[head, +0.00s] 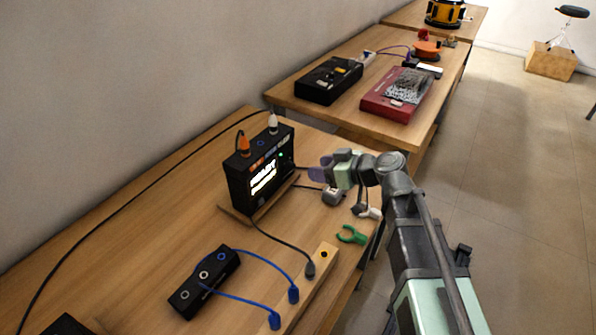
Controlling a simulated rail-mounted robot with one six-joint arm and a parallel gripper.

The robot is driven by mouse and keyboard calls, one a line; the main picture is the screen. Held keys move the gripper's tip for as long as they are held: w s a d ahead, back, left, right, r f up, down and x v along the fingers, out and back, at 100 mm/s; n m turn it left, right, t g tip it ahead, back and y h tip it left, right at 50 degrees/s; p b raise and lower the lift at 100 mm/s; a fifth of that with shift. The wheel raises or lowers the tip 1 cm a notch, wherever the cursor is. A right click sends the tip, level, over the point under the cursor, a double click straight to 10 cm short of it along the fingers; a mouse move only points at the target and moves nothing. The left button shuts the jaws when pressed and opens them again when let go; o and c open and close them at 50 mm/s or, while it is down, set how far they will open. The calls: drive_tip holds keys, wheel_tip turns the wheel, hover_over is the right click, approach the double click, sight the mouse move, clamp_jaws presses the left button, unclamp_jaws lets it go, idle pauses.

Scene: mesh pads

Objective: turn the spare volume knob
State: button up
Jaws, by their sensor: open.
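My gripper (318,171), with purple-tinted fingertips, is over the right part of the near table, just right of a black box (244,190) with a lit screen. Its fingers are open, and I see nothing held between them. I cannot make out for certain which part is the spare volume knob. A small grey piece (333,196) lies on the table below my gripper, partly behind it. A small white piece (370,212) lies near the table's right edge. The black box stands upright on a wooden base, with an orange plug (243,145) and a white plug (273,124) on top.
A green clip-like piece (351,235) lies near the right edge. A black jack box (204,281) and a wooden strip (318,274) are joined by blue cables. Black cables cross the table (150,215). Another table behind holds a black unit (329,80) and a red unit (397,94).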

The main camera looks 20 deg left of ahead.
sight(294, 167)
drive_tip(key=b+x, duration=0.2)
drive_tip(key=x, duration=0.5)
drive_tip(key=shift+a+f, duration=0.15)
drive_tip(key=shift+a, duration=0.15)
drive_tip(key=shift+c, duration=0.4)
drive_tip(key=c, duration=0.9)
drive_tip(key=shift+o, duration=0.2)
drive_tip(key=shift+w, duration=0.1)
drive_tip(key=m+g, duration=0.1)
drive_tip(key=m+g+b, duration=0.1)
drive_tip(key=m, duration=0.1)
drive_tip(key=shift+w+f+y, duration=0.15)
drive_tip(key=shift+y, duration=0.25)
drive_tip(key=shift+d+m+g+y+b, duration=0.1)
drive_tip(key=shift+m+g+y+b, duration=0.3)
drive_tip(key=shift+m+g+b, duration=0.85)
drive_tip(key=shift+m+t, duration=0.45)
